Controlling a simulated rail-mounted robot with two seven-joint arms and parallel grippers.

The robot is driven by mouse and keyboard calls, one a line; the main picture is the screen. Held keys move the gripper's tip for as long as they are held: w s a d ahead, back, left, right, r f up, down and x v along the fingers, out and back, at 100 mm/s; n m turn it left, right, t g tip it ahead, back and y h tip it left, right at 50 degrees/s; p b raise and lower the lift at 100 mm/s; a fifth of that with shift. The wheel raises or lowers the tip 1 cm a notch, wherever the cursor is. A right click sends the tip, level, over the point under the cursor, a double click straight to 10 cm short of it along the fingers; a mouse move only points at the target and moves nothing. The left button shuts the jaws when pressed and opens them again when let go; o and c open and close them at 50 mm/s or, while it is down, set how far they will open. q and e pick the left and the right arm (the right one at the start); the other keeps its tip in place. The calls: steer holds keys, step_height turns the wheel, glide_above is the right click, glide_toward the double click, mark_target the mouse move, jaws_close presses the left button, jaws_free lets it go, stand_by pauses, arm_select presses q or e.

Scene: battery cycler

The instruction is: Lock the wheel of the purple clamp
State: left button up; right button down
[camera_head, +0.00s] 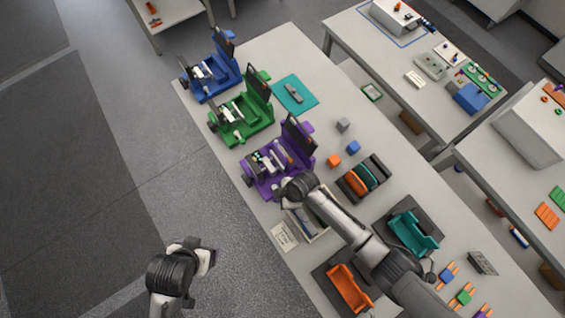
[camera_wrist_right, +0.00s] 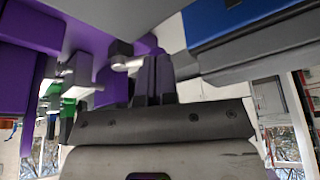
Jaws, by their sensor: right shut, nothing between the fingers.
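The purple clamp (camera_head: 296,147) stands on the long table, third in a row after the blue and green clamps. A dark purple round part (camera_head: 247,180) shows at its left end. My right arm reaches over the table, and its wrist covers the clamp's near corner and hides the fingertips there. In the right wrist view my right gripper (camera_wrist_right: 153,60) is shut and empty, among purple clamp parts (camera_wrist_right: 112,85). A pale rod with a dark end (camera_wrist_right: 127,62) lies just left of the fingertips; contact cannot be told. My left gripper (camera_head: 208,258) is over the floor, its fingers unclear.
The green clamp (camera_head: 258,105) and blue clamp (camera_head: 224,63) stand beyond. An open tray (camera_head: 320,237) lies under my right arm. A rack (camera_head: 376,170), small cubes, a teal holder (camera_head: 425,232) and an orange holder (camera_head: 347,290) share the table. The floor at left is clear.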

arm_select(q)
steer(key=shift+f, duration=0.1)
arm_select(e)
steer(key=shift+w+d+f, duration=0.1)
steer(key=shift+w, duration=0.05)
steer(key=shift+w, duration=0.1)
arm_select(q)
steer(key=shift+a+f, duration=0.15)
arm_select(e)
steer(key=shift+w+d, duration=0.2)
steer(key=shift+w, duration=0.25)
steer(key=shift+d, duration=0.25)
steer(key=d, duration=0.4)
steer(key=shift+w+r+p, duration=0.35)
steer(key=shift+r, duration=0.05)
arm_select(q)
steer(key=shift+w+d+b, duration=0.25)
steer(key=shift+d+b, duration=0.15)
steer(key=shift+b, duration=0.1)
arm_select(e)
steer(key=v, duration=0.9)
